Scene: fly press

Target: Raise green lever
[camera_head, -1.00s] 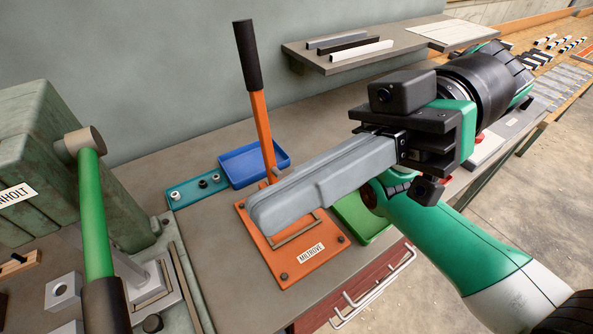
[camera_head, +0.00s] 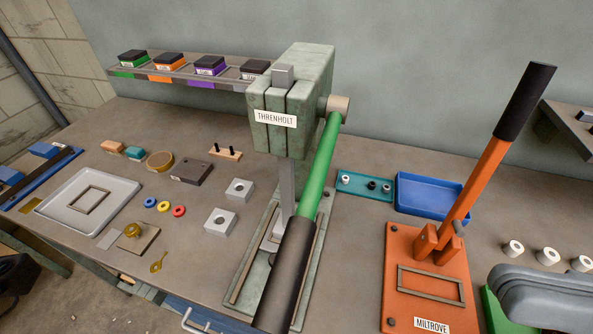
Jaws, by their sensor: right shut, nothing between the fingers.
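The green lever (camera_head: 319,174) is on the right side of the grey-green press (camera_head: 301,105) labelled THRENHOLT. It slopes down toward me from its round hub, with a black grip (camera_head: 285,275) at its low end. My left gripper is not in view.
A blue tray (camera_head: 432,196) and teal holder (camera_head: 352,187) lie behind. A pale tray (camera_head: 62,211) and small parts lie left.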

